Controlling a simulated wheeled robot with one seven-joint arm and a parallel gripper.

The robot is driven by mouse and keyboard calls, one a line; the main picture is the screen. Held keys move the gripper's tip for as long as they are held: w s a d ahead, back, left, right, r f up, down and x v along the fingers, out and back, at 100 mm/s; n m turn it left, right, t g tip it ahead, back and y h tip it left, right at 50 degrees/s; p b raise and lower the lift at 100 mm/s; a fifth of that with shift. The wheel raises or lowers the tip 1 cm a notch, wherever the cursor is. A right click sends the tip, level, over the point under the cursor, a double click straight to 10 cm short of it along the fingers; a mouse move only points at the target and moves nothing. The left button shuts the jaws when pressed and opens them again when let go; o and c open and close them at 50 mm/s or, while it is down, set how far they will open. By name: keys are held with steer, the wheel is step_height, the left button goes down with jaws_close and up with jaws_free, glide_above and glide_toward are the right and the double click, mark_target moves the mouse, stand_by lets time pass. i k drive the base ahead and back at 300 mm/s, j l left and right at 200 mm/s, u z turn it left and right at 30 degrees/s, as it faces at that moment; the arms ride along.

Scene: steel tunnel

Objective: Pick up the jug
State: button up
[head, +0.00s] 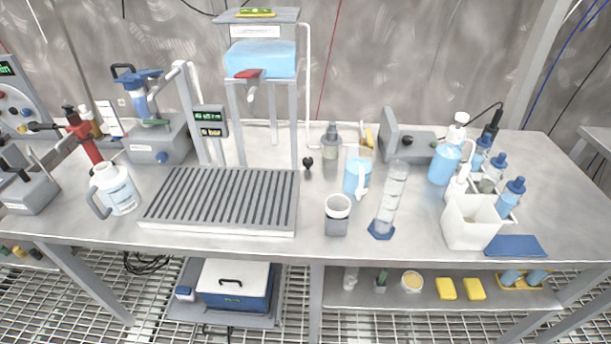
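A clear jug holding blue liquid (355,178) stands upright on the steel bench, right of the middle, with a white handle on its front right side. A white jug-like container (117,188) with a grey handle on its left and a printed label stands at the bench's left front. I cannot tell from the picture alone which one is called the jug. My gripper is not in the head view, and nothing is seen touching either vessel.
A grey-white cup (337,214) and a tall measuring cylinder (389,200) stand close in front of the clear jug. A ribbed drain tray (222,200) lies between the two vessels. A white bin (468,222) and several bottles stand right. The bench's far right is clear.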

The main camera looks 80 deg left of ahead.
mark_target(358, 165)
steer(key=k+j+u, duration=0.1)
steer(key=u, duration=2.4)
steer(key=i+j, duration=0.05)
